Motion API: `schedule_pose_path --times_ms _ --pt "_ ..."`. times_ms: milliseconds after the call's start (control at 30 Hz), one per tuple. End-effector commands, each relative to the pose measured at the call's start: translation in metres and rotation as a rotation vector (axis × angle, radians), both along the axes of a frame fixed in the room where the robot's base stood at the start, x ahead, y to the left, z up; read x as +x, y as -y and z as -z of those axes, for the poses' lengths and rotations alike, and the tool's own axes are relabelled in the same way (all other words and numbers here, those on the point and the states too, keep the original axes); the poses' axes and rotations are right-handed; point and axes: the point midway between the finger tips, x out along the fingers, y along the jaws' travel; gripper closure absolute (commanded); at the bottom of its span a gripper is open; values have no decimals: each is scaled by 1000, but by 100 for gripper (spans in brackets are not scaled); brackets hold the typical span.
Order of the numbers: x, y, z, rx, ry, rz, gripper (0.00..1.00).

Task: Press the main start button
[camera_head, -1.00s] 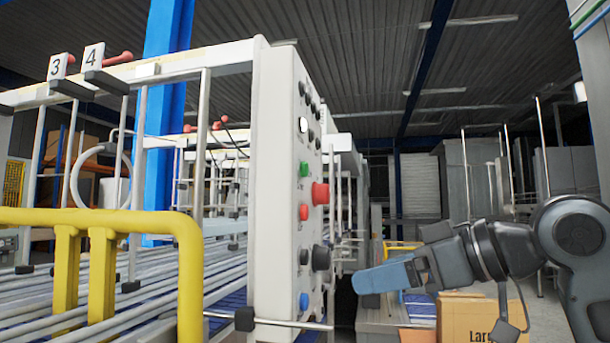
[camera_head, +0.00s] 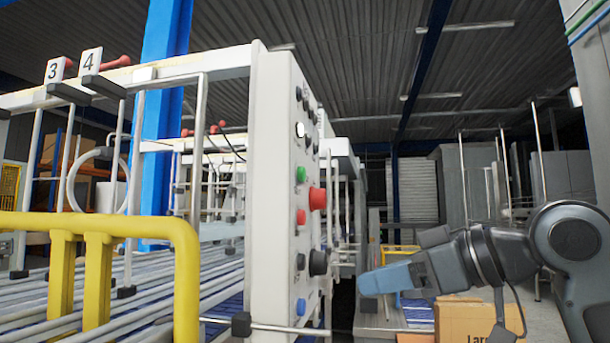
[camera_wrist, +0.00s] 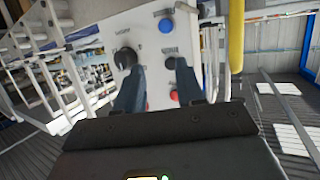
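A pale control panel (camera_head: 268,200) stands upright left of centre in the head view. It carries a green button (camera_head: 301,174), a large red button (camera_head: 317,198), a smaller red button (camera_head: 301,217), a black knob (camera_head: 318,262) and a blue button (camera_head: 300,307). I cannot read which one is the main start. My gripper (camera_head: 368,282) is right of the panel, apart from it, low near the black knob's height. In the wrist view my gripper (camera_wrist: 160,66) has its two fingers apart with nothing between them, facing the panel (camera_wrist: 143,18); its fingers hide part of the panel.
A yellow rail (camera_head: 150,222) and conveyor rollers (camera_head: 60,300) lie left of the panel. A cardboard box (camera_head: 465,318) is below my arm. The space between my fingertips and the panel looks clear.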

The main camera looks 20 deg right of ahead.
Motion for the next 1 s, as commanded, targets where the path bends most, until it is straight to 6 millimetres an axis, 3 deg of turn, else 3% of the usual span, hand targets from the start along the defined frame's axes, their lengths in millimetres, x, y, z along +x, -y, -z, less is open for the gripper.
schedule_pose_path --times_ms 400,1000 --pt "0 0 0 0 0 0 100" --pt "0 0 0 0 0 0 100"
